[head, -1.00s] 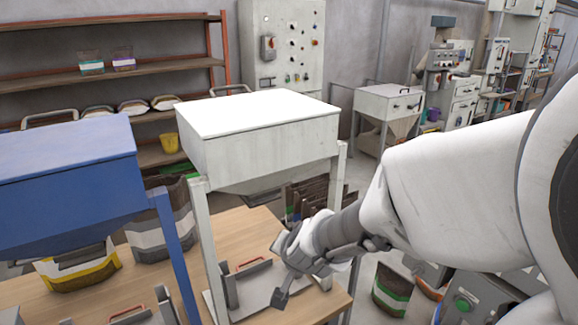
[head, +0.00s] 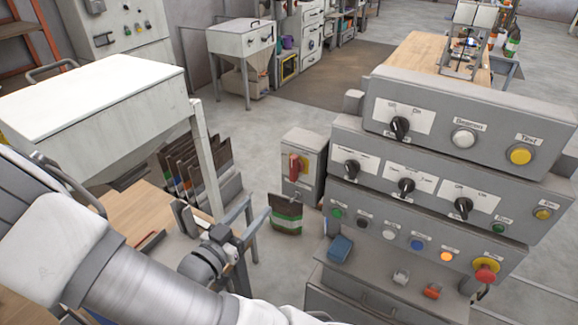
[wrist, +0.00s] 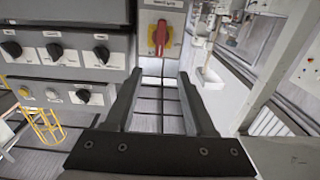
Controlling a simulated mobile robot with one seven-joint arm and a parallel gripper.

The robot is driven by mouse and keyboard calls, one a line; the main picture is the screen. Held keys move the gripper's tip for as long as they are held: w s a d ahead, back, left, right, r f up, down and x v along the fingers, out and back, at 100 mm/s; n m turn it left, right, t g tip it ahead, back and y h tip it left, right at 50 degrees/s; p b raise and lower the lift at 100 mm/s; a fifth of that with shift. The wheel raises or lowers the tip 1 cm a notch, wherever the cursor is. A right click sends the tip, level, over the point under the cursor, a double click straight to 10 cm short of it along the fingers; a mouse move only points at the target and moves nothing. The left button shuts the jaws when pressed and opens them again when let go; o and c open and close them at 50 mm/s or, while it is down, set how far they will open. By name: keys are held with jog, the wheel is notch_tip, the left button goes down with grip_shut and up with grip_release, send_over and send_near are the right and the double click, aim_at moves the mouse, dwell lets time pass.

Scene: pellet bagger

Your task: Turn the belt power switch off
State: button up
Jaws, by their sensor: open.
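In the head view a grey box with a red handle (head: 298,166) stands left of the console; its label is unreadable. In the wrist view a red rotary switch (wrist: 161,36) on a yellow plate lies ahead, its handle roughly upright, its label too blurred to read. I cannot tell whether these are the same switch or which one is the belt power switch. My gripper (head: 256,210) is open and empty, in front of and below the grey box in the head view. In the wrist view its fingers (wrist: 161,78) are apart, below the red switch and not touching it.
The grey console (head: 430,185) with black knobs and coloured buttons fills the right. A white hopper (head: 95,105) stands at the left over a wooden bench (head: 120,205). A bag (head: 286,213) is on the floor by the box. Open floor lies behind.

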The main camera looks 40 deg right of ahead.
aim_at(292, 167)
jog(key=p+x, duration=0.2)
jog(key=x, duration=1.5)
jog(key=shift+p, duration=0.35)
grip_shut()
